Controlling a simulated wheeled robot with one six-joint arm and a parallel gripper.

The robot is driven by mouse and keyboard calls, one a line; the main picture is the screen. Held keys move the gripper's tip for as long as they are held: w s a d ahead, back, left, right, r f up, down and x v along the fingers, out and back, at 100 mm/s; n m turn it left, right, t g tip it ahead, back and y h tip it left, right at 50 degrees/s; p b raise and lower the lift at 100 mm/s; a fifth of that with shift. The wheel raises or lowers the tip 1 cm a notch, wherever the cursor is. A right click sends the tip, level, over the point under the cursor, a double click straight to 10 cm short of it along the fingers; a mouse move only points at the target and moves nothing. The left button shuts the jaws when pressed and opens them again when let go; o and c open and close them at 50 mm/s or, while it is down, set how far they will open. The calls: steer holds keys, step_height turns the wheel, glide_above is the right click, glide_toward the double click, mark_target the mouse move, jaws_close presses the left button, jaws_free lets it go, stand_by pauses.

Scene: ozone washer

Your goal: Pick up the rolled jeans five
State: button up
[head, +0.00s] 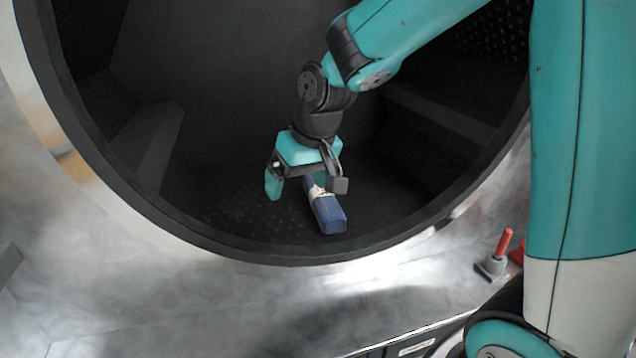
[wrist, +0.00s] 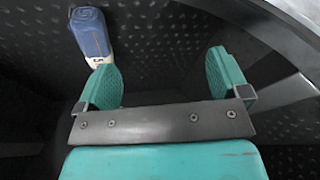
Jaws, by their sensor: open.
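The rolled jeans (head: 327,212) are a blue roll with a pale band, lying on the dark drum floor inside the washer opening. In the wrist view the roll (wrist: 90,32) is at the upper left, beyond the left finger, and its near end is partly hidden by that finger. My gripper (head: 305,186) is open, reaching into the drum above the far end of the roll, which it partly hides. In the wrist view my gripper (wrist: 165,82) has its two teal fingers spread, with nothing between them. The roll is outside the gap.
The round washer rim (head: 150,215) surrounds the opening, and its lower edge lies close in front of the roll. Ribs (head: 155,150) stand up from the drum wall on both sides. A red-handled lever (head: 504,242) is outside at the lower right. The drum floor left of the roll looks clear.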

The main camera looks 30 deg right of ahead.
mark_target(322, 194)
steer(key=w+d+m+h+p, duration=0.35)
steer(key=w+d, duration=0.55)
steer(key=d, duration=0.4)
steer(key=shift+m+t+y, duration=0.25)
steer(key=shift+t+y, duration=0.1)
steer(key=shift+t, duration=0.05)
steer(key=p+x, duration=0.2)
steer(key=x, duration=0.9)
steer(key=shift+w+d+f, duration=0.1)
steer(key=shift+f, duration=0.1)
steer(key=shift+p+x, duration=1.6)
steer(key=shift+x, duration=1.35)
steer(key=c, duration=1.2)
steer(key=shift+r, duration=0.1)
